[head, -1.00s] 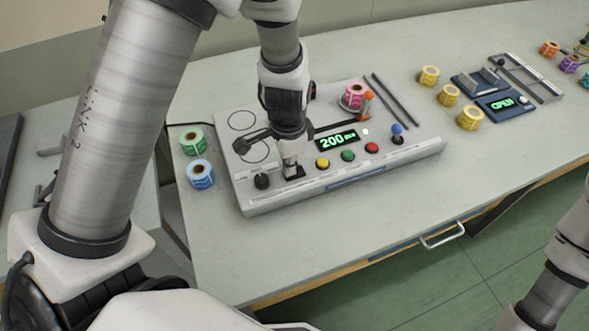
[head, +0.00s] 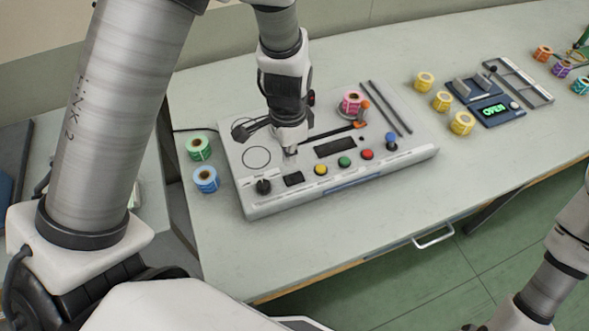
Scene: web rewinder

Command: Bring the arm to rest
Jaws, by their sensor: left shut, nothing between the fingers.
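My left arm comes in from the upper left over the web rewinder (head: 400,160), a pale grey slab on the bench. Its gripper (head: 290,154) is shut and empty, pointing down just above and behind a black rocker switch (head: 293,179). It looks apart from the switch. The rewinder's display (head: 335,147) is dark. A pink roll (head: 351,102) sits at the back of the rewinder. My right arm shows at the lower right over the floor; its gripper is not in view.
A black knob (head: 263,186), yellow, green and red buttons and a blue-topped lever (head: 392,139) line the front. Green (head: 199,147) and blue (head: 205,179) rolls stand left. Yellow rolls (head: 441,101) and a device reading OPEN (head: 494,110) stand right. Bench between is clear.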

